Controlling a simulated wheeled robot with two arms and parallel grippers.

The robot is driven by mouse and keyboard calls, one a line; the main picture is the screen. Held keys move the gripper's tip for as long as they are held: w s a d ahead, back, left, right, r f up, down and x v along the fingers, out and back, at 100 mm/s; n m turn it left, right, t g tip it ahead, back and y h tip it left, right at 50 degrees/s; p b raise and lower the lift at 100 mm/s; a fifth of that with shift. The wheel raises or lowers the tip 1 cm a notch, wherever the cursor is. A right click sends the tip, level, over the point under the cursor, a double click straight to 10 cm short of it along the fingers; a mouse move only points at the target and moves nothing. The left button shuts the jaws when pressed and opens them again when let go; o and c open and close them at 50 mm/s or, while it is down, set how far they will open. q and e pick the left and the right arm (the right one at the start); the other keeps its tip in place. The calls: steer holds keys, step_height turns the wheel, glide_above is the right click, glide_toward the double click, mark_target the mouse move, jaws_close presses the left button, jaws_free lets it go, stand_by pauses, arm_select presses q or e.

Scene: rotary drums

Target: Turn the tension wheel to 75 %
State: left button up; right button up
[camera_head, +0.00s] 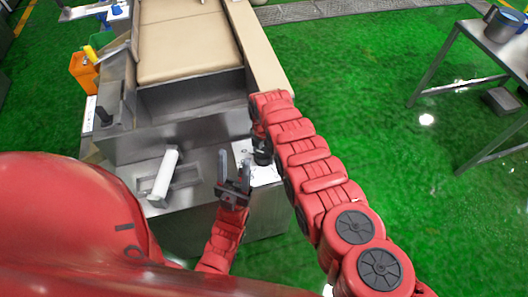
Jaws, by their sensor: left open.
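I cannot make out the tension wheel clearly. My left gripper (234,167) is over the front of the steel machine (165,140), its two grey fingers apart and nothing seen between them. My right arm reaches up from the lower right and bends down at the machine's right front corner. A small dark part (262,150) shows below that bend, above a white printed sheet (262,173). I cannot tell whether this part is my right gripper or a control on the machine; the arm hides much of that corner.
A white roller (165,175) lies in a recess on the machine's front. A tan belt (187,45) runs behind it. An orange container (84,72) stands at the left. A metal table with a cup (500,25) stands at the right. Green floor between is clear.

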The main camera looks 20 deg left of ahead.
steer(key=c, duration=0.9)
steer(key=shift+m, duration=0.3)
